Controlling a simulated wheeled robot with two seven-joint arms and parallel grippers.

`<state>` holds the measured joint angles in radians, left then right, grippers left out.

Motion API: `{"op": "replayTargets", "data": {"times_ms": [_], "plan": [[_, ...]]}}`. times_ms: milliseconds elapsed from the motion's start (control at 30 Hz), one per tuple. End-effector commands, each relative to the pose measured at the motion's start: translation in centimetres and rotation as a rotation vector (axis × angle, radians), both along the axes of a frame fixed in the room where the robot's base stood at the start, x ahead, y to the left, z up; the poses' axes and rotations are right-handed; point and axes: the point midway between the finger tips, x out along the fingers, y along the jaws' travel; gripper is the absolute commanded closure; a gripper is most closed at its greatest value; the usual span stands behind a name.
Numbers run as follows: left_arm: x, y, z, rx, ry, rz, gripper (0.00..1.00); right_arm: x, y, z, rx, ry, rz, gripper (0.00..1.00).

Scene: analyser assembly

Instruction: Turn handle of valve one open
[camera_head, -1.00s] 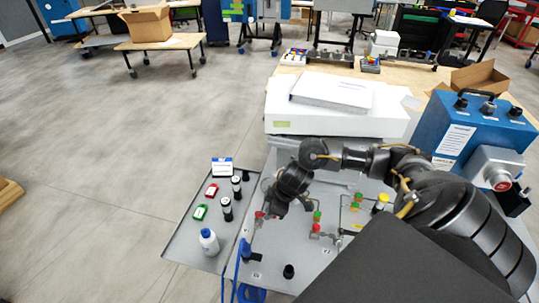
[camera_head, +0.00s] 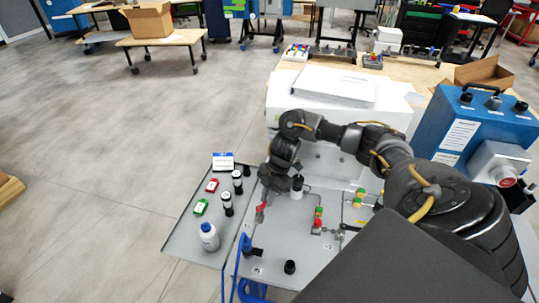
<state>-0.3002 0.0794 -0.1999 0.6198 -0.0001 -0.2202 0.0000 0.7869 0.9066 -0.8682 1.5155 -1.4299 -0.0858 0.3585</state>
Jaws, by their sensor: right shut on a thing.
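My right gripper (camera_head: 265,197) reaches in from the right over the grey panel (camera_head: 275,235). It is shut on the red handle (camera_head: 260,213) at the panel's left side, which I take to be the handle of valve one. The handle stands at a slant, and its upper end is hidden by the fingers. Another red valve handle (camera_head: 316,225) sits to the right on the panel's pipework, below a green and orange fitting (camera_head: 318,212). My left gripper is not in view.
A side tray (camera_head: 185,237) at the left holds a white bottle (camera_head: 209,237), dark vials (camera_head: 227,204) and red and green pieces. A black-topped vial (camera_head: 297,187) stands close right of my gripper. A white box (camera_head: 290,104) stands behind; a blue case (camera_head: 470,128) is at right.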

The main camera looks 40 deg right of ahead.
Motion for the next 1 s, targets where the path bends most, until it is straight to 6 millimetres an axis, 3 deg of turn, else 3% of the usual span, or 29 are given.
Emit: {"op": "replayTargets", "data": {"times_ms": [500, 1000], "plan": [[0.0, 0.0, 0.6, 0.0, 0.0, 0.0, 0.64, 1.5, 0.5, 0.0, -0.002, 0.004, 0.425, 1.0], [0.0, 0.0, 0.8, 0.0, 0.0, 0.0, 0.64, 1.9, 0.8, -0.2, 0.001, 0.006, 0.577, 1.0]]}}
